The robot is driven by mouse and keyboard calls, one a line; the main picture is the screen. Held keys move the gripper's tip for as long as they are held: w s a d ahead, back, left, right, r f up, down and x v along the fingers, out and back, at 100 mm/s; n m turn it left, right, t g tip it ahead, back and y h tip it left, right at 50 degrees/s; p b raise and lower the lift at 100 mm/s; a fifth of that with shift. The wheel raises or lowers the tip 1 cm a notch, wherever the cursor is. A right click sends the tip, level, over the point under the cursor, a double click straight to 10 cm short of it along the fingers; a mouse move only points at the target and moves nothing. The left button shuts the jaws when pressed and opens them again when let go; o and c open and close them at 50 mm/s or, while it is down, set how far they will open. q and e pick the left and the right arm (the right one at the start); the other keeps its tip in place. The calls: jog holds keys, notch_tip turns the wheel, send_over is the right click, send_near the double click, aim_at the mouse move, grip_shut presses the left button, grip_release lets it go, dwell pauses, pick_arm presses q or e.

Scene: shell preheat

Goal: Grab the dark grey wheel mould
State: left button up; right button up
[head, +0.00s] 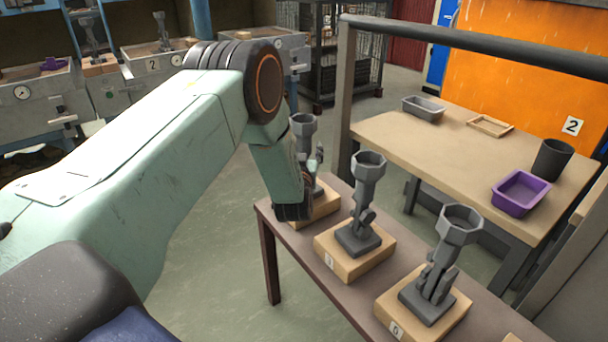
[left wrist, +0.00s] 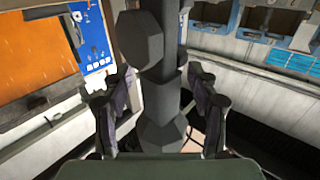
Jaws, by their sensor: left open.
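Dark grey moulds with faceted cups on stems stand upright on wooden blocks in the head view: one at the far end (head: 303,125), one in the middle (head: 367,175) and one nearest (head: 460,225). I cannot tell from their shape which is the wheel mould. My left arm reaches down beside the far one and partly covers it. In the left wrist view my left gripper (left wrist: 158,88) is open, its fingers on either side of a dark grey faceted stem (left wrist: 163,130). Contact with it cannot be made out. My right gripper is out of view.
The blocks stand on a narrow brown table (head: 345,297). Behind a dark rail (head: 480,45), a wooden table (head: 455,150) holds a purple tray (head: 520,193), a dark cup (head: 552,160), a grey tray (head: 423,108) and a wooden frame (head: 490,125). Numbered machines stand at the back left.

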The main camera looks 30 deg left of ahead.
pick_arm(q)
grip_shut()
dwell(0.6)
jog(key=shift+r, duration=0.1)
